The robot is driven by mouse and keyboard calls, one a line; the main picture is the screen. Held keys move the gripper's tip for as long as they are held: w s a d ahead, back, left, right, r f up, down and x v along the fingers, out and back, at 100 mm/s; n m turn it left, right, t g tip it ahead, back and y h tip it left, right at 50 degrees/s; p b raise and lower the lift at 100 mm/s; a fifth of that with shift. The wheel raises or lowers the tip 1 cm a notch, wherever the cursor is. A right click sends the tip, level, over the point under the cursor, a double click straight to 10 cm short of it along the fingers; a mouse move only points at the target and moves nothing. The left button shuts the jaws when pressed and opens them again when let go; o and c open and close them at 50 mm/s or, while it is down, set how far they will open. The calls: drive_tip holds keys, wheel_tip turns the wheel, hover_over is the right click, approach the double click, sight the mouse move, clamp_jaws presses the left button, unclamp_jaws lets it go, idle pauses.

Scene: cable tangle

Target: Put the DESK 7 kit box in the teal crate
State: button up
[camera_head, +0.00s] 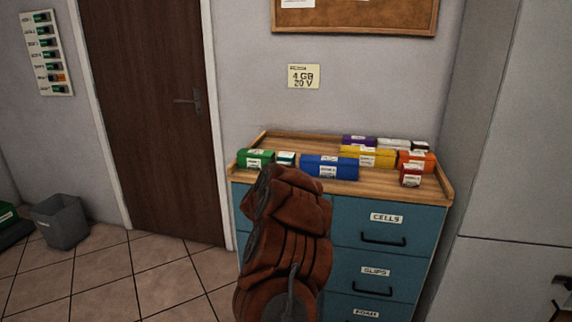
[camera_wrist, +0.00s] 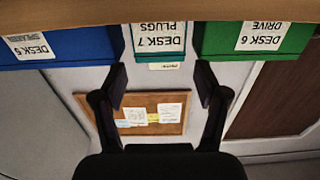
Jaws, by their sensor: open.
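The DESK 7 kit box is a small teal box with a white label (camera_head: 285,159), standing on the wooden cabinet top between a green box and a blue box. In the wrist view, which looks upside down, its label reads DESK 7 PLUGS (camera_wrist: 158,38). My gripper (camera_wrist: 163,80) is open, with one finger on each side of the line to this box. Nothing is held, and I cannot tell whether the fingertips touch it. In the head view my brown arm hides the gripper. I cannot make out a teal crate for certain.
The green DESK 6 box (camera_wrist: 262,40) and blue DESK 5 box (camera_wrist: 65,46) stand close on either side. Several other coloured boxes fill the right of the cabinet top (camera_head: 440,188). A grey bin (camera_head: 62,222) and a partly cut-off green object (camera_head: 8,216) are at far left.

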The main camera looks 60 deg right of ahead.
sight(284, 160)
drive_tip(key=shift+x, duration=2.4)
drive_tip(key=shift+c, duration=0.3)
drive_tip(key=shift+f, duration=0.1)
drive_tip(key=c, duration=0.9)
wheel_tip(284, 160, up, 10)
drive_tip(key=shift+r+p, duration=0.1)
drive_tip(key=shift+p, duration=0.5)
